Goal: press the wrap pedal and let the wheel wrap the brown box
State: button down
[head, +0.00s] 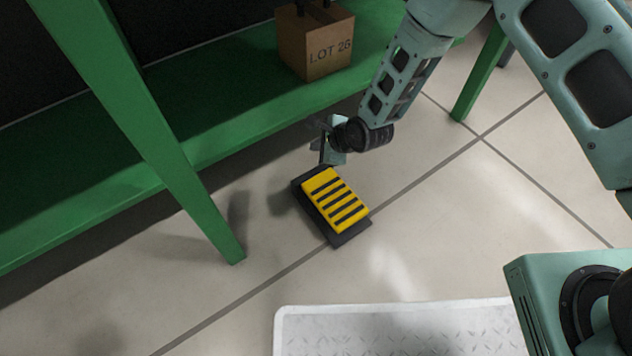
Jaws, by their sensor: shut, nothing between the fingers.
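The wrap pedal (336,200) is a yellow plate with black stripes on a black base, lying on the tiled floor in the head view. My gripper (325,152) is shut and empty. It points down at the far end of the pedal, close to its top edge; I cannot tell whether it touches. The brown box (316,45), marked "LOT 26", sits upright on the green frame's shelf behind my gripper. Dark prongs show at the box's top, cut off by the picture edge. The wrapping wheel is not in view.
A green frame (190,150) with a long shelf runs along the left and back. One leg (205,210) stands left of the pedal, another (481,75) at upper right. A pale ridged plate (400,330) lies at the front. Floor right of the pedal is clear.

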jog(key=shift+f, duration=0.15)
jog(key=b, duration=0.6)
send_over(319, 176)
notch_tip(319, 176, down, 7)
jog(key=shift+w+f, duration=0.1)
jog(key=shift+f, duration=0.75)
jog(key=shift+f, duration=0.15)
dwell(1.3)
jog(key=shift+f+b, duration=0.25)
jog(key=shift+b, duration=0.05)
jog(key=shift+f, duration=0.25)
dwell(0.4)
